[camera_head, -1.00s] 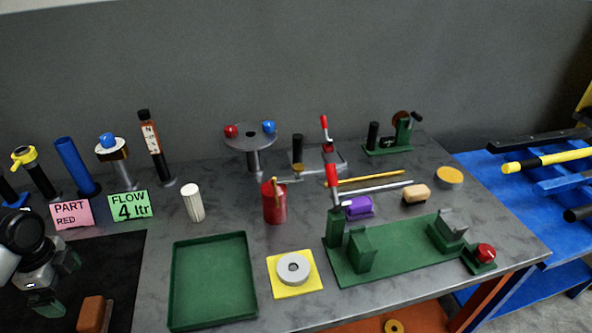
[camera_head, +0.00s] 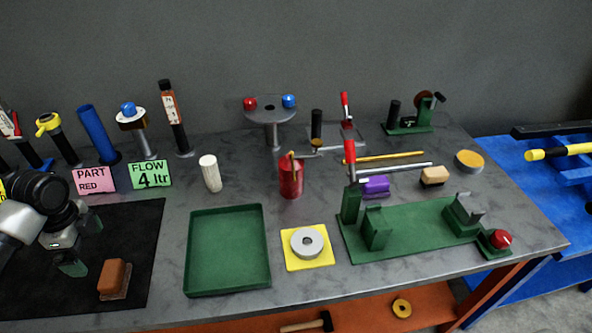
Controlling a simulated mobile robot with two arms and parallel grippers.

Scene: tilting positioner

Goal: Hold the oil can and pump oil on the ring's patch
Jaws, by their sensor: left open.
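The red oil can (camera_head: 291,181) stands upright on the grey table, with a brass-coloured lever on top and a thin spout pointing right. The grey ring (camera_head: 307,242) lies flat on a yellow square patch (camera_head: 323,259) in front of the can. My left gripper (camera_head: 83,244) is open and empty over the black mat at the left, far from the can and the ring. My right gripper does not show.
An empty green tray (camera_head: 228,291) lies left of the ring. A green fixture (camera_head: 415,242) with a red-handled clamp stands to its right. A brown block (camera_head: 114,278) sits on the black mat (camera_head: 134,220). Cards, posts and tools line the back.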

